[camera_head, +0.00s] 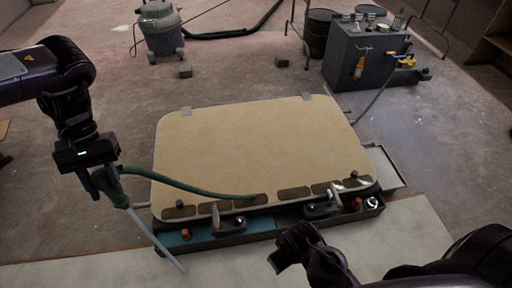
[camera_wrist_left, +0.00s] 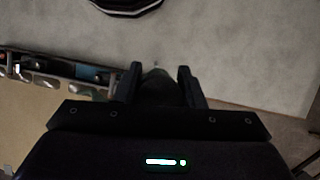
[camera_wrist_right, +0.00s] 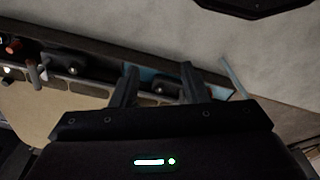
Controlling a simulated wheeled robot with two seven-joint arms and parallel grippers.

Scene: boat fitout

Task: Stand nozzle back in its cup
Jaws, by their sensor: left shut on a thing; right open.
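My left gripper (camera_head: 113,184) is shut on the nozzle (camera_head: 150,236), left of the board. The nozzle's thin pale tube slants down to the right, in front of the tray's left end. A green hose (camera_head: 190,187) runs from the nozzle across the board's front edge. In the left wrist view the dark nozzle body (camera_wrist_left: 157,87) sits between the fingers. The pale tube also shows in the right wrist view (camera_wrist_right: 232,76). My right gripper (camera_head: 289,248) is open and empty, in front of the tray. I cannot make out the nozzle's cup for certain.
A tan board (camera_head: 255,145) with dark slots along its front lies in the middle. A dark tray (camera_head: 262,224) with small fittings runs along its front. A pale strip (camera_head: 225,265) in front is mostly clear. A grey cabinet (camera_head: 350,70) and a vacuum (camera_head: 161,30) stand behind.

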